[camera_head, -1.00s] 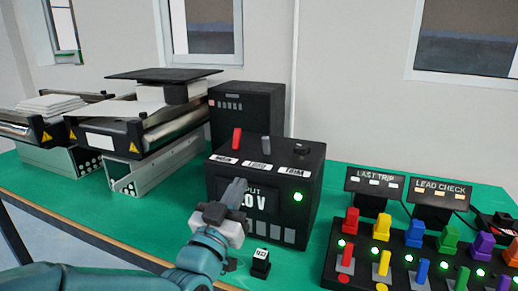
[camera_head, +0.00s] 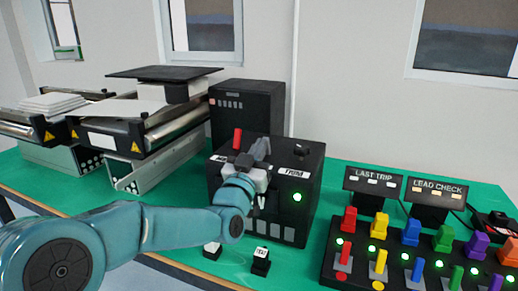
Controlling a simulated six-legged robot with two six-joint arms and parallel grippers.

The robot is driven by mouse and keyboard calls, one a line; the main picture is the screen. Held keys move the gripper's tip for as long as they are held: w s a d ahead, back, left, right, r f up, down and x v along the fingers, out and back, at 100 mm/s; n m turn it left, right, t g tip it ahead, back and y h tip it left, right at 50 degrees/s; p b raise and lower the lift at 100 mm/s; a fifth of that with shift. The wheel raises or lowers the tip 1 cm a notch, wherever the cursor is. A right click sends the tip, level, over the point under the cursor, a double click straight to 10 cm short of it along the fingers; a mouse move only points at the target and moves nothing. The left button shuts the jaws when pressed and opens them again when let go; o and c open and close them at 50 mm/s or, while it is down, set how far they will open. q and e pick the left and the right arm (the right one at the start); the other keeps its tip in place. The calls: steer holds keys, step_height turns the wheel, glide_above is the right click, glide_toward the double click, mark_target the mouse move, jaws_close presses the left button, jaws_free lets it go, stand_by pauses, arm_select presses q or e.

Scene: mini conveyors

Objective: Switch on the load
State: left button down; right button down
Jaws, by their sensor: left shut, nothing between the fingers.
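A black power box (camera_head: 306,215) stands on the green bench with levers on its top. Its red lever (camera_head: 237,139) stands up at the left, and a black knob (camera_head: 302,147) sits at the right by the TRIM label (camera_head: 294,173). A green light (camera_head: 297,197) glows on the front. My left gripper (camera_head: 262,150) is shut and empty, over the middle of the box top where the grey load lever stands. It hides that lever and its label, so I cannot tell whether they touch. My arm covers most of the display. My right gripper is not in view.
Two small buttons (camera_head: 261,262) stand on the bench before the box. At right is a panel of coloured plugs and levers (camera_head: 400,255), with LAST TRIP (camera_head: 373,185) and LEAD CHECK (camera_head: 436,195) signs behind. Conveyors (camera_head: 130,135) stand at left; a black tower (camera_head: 246,115) stands behind.

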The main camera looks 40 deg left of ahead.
arm_select(q)
steer(key=shift+w+r+g+p, duration=0.1)
steer(key=shift+r+g+p, duration=0.2)
steer(key=shift+p, duration=0.3)
steer(key=shift+w+r+g+p, duration=0.1)
steer(key=shift+r+g+p, duration=0.1)
steer(key=shift+g+p, duration=0.3)
steer(key=r+g+p, duration=0.1)
steer(key=p, duration=0.3)
steer(key=w+r+g+h+p, duration=0.1)
steer(key=p, duration=0.3)
steer(key=shift+w+a+r+g, duration=0.1)
steer(key=shift+a+g, duration=0.1)
steer(key=shift+g, duration=0.1)
steer(key=p, duration=0.2)
steer(key=g+p, duration=0.1)
steer(key=p, duration=0.1)
steer(key=shift+w+a+f+g, duration=0.1)
steer(key=shift+w+f+g, duration=0.2)
steer(key=shift+w+f, duration=0.05)
steer(key=shift+f, duration=0.2)
